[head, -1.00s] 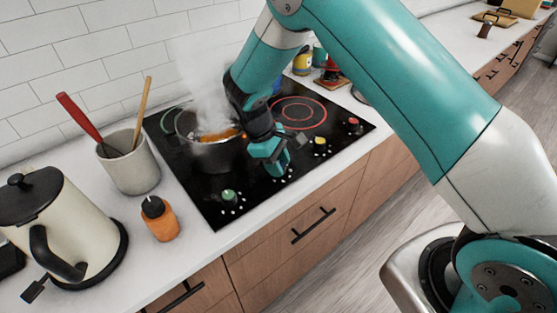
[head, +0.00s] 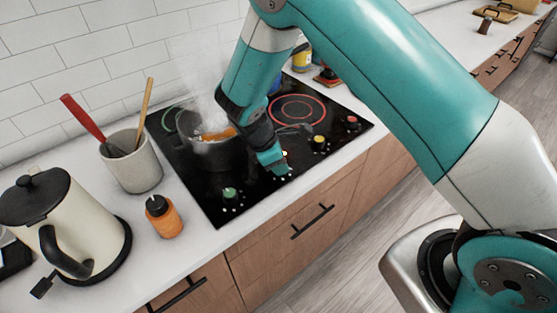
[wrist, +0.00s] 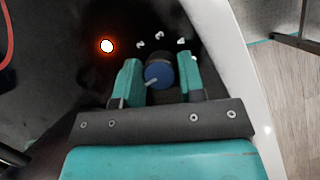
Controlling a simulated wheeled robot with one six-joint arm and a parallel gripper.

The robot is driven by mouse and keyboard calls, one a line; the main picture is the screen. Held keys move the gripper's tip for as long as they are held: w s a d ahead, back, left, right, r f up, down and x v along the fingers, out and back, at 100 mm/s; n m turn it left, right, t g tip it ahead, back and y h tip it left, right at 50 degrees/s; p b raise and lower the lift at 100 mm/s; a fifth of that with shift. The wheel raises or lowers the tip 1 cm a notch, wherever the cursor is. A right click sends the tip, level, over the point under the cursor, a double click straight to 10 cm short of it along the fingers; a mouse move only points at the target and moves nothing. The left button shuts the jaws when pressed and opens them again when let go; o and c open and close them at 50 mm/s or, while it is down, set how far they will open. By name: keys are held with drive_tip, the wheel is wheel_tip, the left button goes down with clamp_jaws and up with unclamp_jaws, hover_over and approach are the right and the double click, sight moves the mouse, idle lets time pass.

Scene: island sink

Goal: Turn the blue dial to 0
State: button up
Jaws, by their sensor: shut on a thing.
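The blue dial (wrist: 159,75) shows in the wrist view between the two teal fingers of my gripper (wrist: 161,80). A pale pointer line on its face points toward the lower left of that view. My gripper is shut on the dial. In the head view my gripper (head: 275,164) reaches down to the front of the black cooktop (head: 205,185) and hides the dial.
A steaming pot (head: 212,152) stands close behind my gripper. Green (head: 229,193), yellow (head: 319,142) and red (head: 352,122) dials line the cooktop's front. A red-ringed burner (head: 297,109) glows. An orange bottle (head: 164,217), utensil crock (head: 133,165) and kettle (head: 62,222) stand left.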

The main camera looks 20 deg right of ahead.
drive_tip(key=shift+w, duration=0.1)
idle(0.3)
drive_tip(key=o, duration=0.9)
drive_tip(key=shift+r, duration=0.1)
drive_tip(key=b+v, duration=0.2)
drive_tip(key=v, duration=1.5)
drive_tip(key=shift+r, duration=0.15)
drive_tip(key=s+d+r+m+y, duration=0.1)
drive_tip(key=s+r+m+y, duration=0.3)
drive_tip(key=s, duration=0.8)
drive_tip(key=s+d+r+m+y, duration=0.1)
drive_tip(key=s+r+m+y, duration=0.3)
drive_tip(key=s, duration=0.9)
drive_tip(key=shift+r+m+y, duration=0.4)
drive_tip(key=shift+r+m, duration=0.1)
drive_tip(key=shift+m, duration=0.2)
